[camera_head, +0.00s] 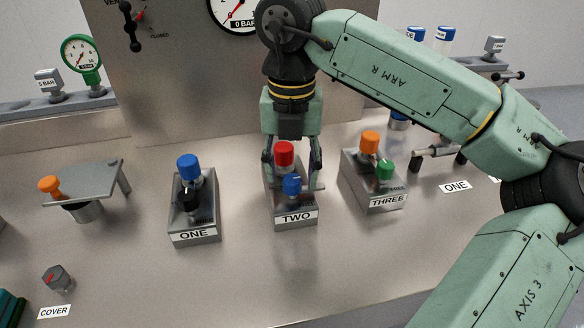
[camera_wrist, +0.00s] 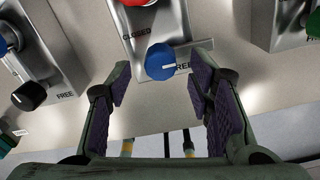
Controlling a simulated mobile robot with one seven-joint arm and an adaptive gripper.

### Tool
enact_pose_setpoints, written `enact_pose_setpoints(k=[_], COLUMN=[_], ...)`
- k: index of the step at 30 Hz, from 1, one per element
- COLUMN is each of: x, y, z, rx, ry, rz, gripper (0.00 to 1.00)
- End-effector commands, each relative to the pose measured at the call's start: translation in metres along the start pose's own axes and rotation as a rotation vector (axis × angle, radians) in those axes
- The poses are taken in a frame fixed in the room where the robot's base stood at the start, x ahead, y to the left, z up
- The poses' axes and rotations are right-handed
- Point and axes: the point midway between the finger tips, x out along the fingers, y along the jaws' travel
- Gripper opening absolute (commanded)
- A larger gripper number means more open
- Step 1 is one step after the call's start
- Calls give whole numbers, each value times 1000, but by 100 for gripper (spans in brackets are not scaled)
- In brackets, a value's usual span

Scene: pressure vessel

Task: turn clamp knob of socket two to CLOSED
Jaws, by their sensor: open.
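Socket two (camera_head: 296,219) is a grey metal block with the label TWO on its front. A red-capped part (camera_head: 284,153) stands in it; its edge shows at the top of the wrist view (camera_wrist: 137,2). The blue clamp knob (camera_head: 292,185) sits in front of the red cap.
Socket one (camera_head: 193,235) with a blue cap stands left, and socket three (camera_head: 387,203) with an orange cap and green knob stands right. A grey shelf (camera_head: 95,178) and the cover knob (camera_head: 58,279) are further left. The table front is clear.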

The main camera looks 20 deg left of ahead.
Motion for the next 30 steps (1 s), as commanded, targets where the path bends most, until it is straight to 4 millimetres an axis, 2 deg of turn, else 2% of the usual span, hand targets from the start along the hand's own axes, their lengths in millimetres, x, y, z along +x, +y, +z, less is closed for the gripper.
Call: enact_pose_setpoints(k=[4, 13, 30], x=[11, 13, 13], y=[0, 0, 0], z=[0, 0, 0], rx=[0, 0, 0], ry=[1, 0, 0], rz=[0, 0, 0], gripper=[47, 47, 9])
